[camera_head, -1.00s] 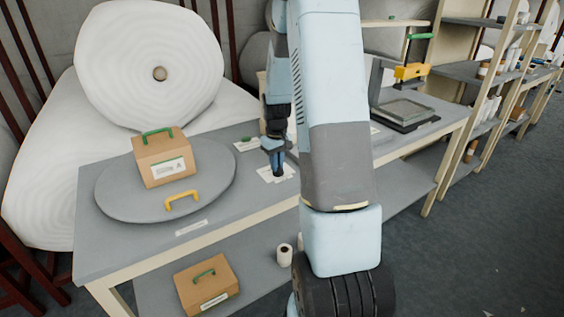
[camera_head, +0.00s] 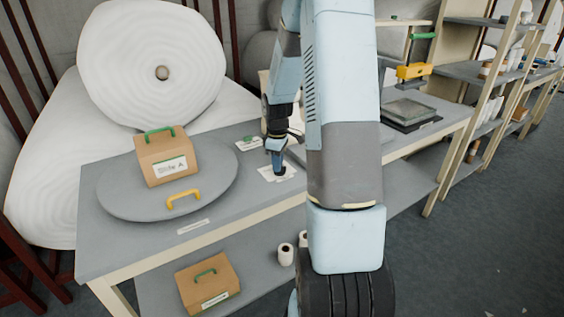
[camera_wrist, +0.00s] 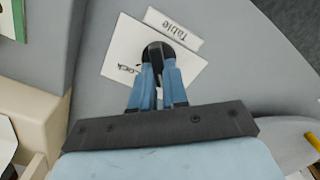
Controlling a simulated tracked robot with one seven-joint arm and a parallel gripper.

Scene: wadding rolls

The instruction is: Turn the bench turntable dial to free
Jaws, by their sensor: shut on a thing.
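The dial (camera_wrist: 158,49) is a dark round knob on a white card (camera_wrist: 115,62) on the bench. The card's visible word reads as "Lock", and a strip beside it reads "Table" (camera_wrist: 174,28). My gripper (camera_wrist: 160,72) is shut on the dial from above, its blue fingers hiding part of the knob and card. In the head view my gripper (camera_head: 278,168) is at the same card, where the dial itself is hidden. The grey round turntable (camera_head: 125,203) lies to the left, carrying a cardboard box (camera_head: 158,157) with a green handle, and has a yellow handle (camera_head: 184,202).
The bench (camera_head: 110,250) has free surface around the card. A smaller card with a green item (camera_head: 248,143) lies behind my gripper. Another box (camera_head: 207,285) and white rolls (camera_head: 285,254) are on the lower shelf. A large wadding roll (camera_head: 150,65) stands behind.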

